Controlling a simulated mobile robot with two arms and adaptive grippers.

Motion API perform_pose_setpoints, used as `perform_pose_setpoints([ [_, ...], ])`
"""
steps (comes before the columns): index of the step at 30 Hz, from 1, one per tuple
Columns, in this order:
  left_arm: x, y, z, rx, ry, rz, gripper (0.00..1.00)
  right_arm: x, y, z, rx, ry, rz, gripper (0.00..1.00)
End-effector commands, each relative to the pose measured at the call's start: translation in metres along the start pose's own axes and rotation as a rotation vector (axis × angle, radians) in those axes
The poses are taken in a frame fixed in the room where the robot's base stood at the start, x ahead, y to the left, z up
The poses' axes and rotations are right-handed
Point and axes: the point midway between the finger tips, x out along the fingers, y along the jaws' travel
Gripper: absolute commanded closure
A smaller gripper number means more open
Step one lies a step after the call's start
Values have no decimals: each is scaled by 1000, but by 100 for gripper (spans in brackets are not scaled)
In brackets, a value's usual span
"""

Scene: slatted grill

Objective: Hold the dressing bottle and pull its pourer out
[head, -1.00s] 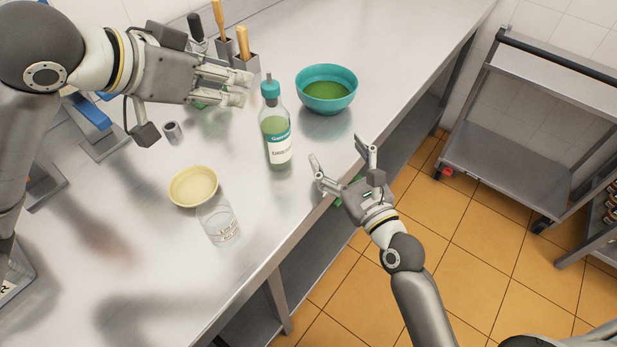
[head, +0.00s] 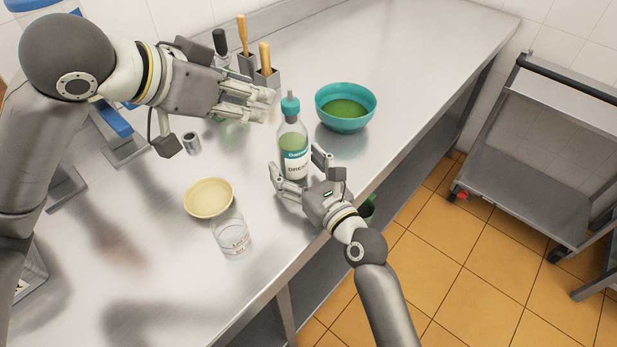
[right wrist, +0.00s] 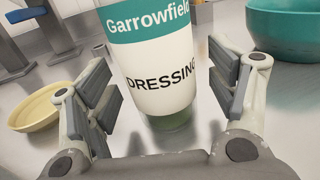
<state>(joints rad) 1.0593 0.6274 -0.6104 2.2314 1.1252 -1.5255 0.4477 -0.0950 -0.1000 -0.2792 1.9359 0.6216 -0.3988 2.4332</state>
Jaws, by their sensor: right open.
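The dressing bottle (head: 293,150) stands upright on the steel counter, with green dressing, a white and teal label and a teal pourer (head: 290,106) on top. Its label fills the middle of the right wrist view (right wrist: 160,75). My right gripper (head: 296,168) is open, with one finger on each side of the lower bottle. In the right wrist view gaps show between the finger pads and the bottle. My left gripper (head: 268,105) is a little left of the pourer, with its fingers apart and pointing towards it. Nothing shows between those fingers.
A teal bowl (head: 345,93) of green stuff stands right of the bottle. A cream bowl (head: 209,198) and a clear glass (head: 232,236) stand to its left. Behind my left gripper are holders with wooden-handled tools (head: 265,58). The counter's front edge is close to my right arm.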

Motion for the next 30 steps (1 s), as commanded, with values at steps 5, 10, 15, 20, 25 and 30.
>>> perform_pose_setpoints([
  [5,0,0,0,0,0,0,64,12,0,1,0,-1,0,22],
  [10,0,0,0,0,0,0,64,13,0,0,0,0,0,22],
  [15,0,0,0,0,0,0,64,13,0,0,0,0,0,27],
  [20,0,0,0,0,0,0,64,13,0,0,0,0,0,47],
  [25,0,0,0,0,0,0,64,13,0,0,0,0,0,69],
  [30,0,0,0,0,0,0,64,13,0,0,-1,0,0,54],
])
